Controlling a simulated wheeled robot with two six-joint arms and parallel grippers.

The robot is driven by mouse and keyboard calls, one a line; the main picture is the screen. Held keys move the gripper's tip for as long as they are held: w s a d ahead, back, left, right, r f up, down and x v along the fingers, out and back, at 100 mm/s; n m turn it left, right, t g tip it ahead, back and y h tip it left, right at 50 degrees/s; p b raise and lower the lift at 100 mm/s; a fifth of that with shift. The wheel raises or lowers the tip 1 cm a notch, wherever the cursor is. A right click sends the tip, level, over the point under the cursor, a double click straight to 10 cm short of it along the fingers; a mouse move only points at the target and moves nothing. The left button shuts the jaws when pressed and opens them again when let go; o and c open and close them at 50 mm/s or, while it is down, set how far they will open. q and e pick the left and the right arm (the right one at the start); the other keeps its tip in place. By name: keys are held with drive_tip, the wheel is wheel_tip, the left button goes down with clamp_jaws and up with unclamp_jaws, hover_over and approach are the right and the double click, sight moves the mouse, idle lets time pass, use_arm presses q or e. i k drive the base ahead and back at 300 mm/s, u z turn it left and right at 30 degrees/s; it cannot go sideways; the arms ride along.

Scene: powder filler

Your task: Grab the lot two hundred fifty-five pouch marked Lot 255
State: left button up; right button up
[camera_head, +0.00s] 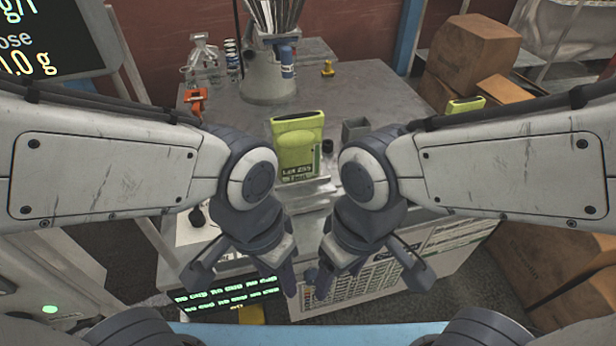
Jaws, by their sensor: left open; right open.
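A yellow-green pouch (297,142) stands upright on the grey metal table, with a dark label reading Lot 255 on its lower front. My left gripper (240,277) and my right gripper (366,277) hang in front of the table's near edge, pointing down. Both are open and empty. They are nearer to me than the pouch and apart from it, one on each side of its line. The arm joints flank the pouch in view, but its front shows clearly.
The metal table (375,88) carries a filler machine (268,75), an orange clamp (196,100), a small grey box (355,130) and a dark cap (327,146). Cardboard boxes (470,50) are stacked at right, near another yellow-green item (465,106). A display (45,40) stands at upper left.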

sight(298, 137)
drive_tip(key=z, duration=1.5)
drive_tip(key=i, duration=0.7)
drive_tip(key=u, duration=3.05)
